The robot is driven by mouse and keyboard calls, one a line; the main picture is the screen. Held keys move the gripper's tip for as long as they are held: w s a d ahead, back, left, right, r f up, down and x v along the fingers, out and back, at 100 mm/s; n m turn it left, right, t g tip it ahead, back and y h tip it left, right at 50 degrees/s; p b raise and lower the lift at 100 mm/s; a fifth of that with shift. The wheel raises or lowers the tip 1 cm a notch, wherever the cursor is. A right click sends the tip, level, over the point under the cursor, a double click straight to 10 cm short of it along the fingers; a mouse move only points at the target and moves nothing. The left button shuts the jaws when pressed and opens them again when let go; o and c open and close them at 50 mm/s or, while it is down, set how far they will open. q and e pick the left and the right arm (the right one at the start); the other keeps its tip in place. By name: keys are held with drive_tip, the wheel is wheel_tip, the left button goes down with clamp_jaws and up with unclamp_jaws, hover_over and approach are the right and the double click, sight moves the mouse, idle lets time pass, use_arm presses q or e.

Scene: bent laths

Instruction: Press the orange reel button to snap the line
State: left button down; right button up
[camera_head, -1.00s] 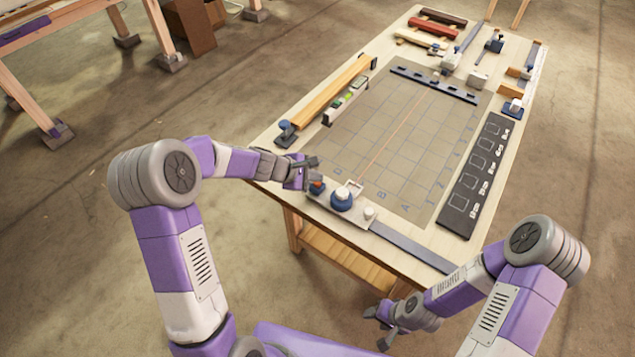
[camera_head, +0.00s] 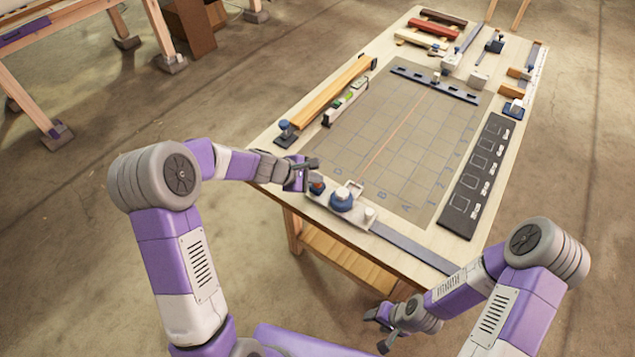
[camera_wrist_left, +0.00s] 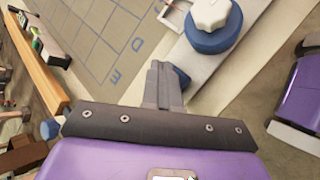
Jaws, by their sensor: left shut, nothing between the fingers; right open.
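The orange reel button (camera_head: 317,186) is on the pale plate at the board's near left corner, beside a blue reel with a white knob (camera_head: 342,199). The reel is also at the top of the left wrist view (camera_wrist_left: 210,25). My left gripper (camera_head: 308,184) is shut and empty, right at the button. In the left wrist view its closed fingers (camera_wrist_left: 163,78) cover the button, with only a bit of blue housing showing beside them; contact cannot be told. An orange line (camera_head: 395,133) runs across the gridded board. My right gripper (camera_head: 376,328) is open and empty, off the table's near edge.
A dark rail (camera_head: 434,85) crosses the board's far end. A wooden bar (camera_head: 325,98) and a level (camera_head: 346,101) lie along the left. A dark panel with squares (camera_head: 475,178) lies on the right, and a blue-grey strip (camera_head: 415,248) along the near edge.

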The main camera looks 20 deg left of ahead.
sight(315, 186)
use_arm(q)
drive_tip(key=shift+f, duration=0.25)
drive_tip(key=shift+r, duration=0.1)
idle(0.3)
drive_tip(key=shift+r+p, duration=0.75)
drive_tip(key=shift+r, duration=0.25)
wheel_tip(315, 186, up, 5)
drive_tip(key=p, duration=0.4)
idle(0.5)
